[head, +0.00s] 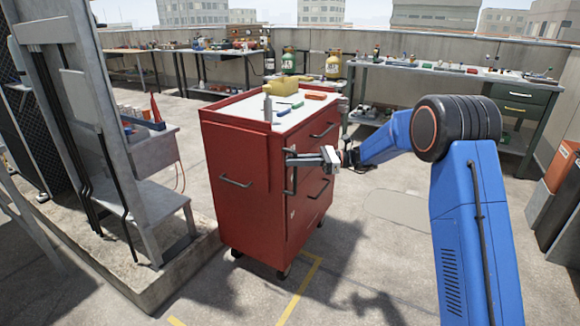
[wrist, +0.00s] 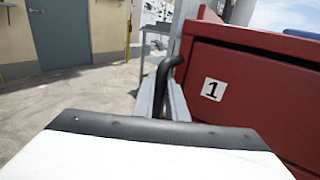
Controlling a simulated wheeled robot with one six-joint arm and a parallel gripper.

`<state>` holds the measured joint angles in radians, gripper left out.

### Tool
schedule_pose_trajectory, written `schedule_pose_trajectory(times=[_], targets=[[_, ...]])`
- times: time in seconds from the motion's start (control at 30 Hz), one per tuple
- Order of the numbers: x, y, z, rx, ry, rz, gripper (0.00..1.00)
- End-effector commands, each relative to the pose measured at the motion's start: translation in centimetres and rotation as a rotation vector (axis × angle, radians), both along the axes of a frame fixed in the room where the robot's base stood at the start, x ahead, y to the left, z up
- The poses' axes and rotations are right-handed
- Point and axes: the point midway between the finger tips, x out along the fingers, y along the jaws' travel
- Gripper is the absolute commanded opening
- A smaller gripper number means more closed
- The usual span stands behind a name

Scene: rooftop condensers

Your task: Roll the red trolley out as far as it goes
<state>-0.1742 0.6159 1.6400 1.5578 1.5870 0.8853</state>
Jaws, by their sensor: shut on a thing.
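The red trolley (head: 240,205) stands upright on casters on the concrete floor, with drawers and dark bar handles on its right-hand face and another bar handle (head: 236,182) on its left face. My gripper (head: 296,160) is at the upright black handle (head: 291,172) near the trolley's front corner and is shut on it. In the wrist view the black handle (wrist: 166,78) shows between the grey fingers, beside a red panel (wrist: 250,90) with a white label "1". The handle's lower end is hidden behind my gripper's body.
A low concrete kerb (head: 175,265) with a grey frame stands close to the trolley's left. Yellow lines (head: 298,290) mark the floor in front. Workbenches (head: 440,68) stand along the back wall. Tools and a yellow object (head: 281,101) lie on the trolley's top. Floor to the front right is open.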

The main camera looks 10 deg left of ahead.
Motion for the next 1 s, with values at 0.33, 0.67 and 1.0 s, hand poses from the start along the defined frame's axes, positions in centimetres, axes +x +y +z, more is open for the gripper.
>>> schedule_pose_trajectory(times=[0.33, 0.67, 1.0], targets=[[2.9, -1.2, 0.0, 0.000, 0.000, 0.001, 0.00], [3.5, -1.5, 0.0, 0.000, 0.000, 0.002, 0.00], [3.5, -1.4, 0.0, 0.000, 0.000, 0.001, 0.31]])
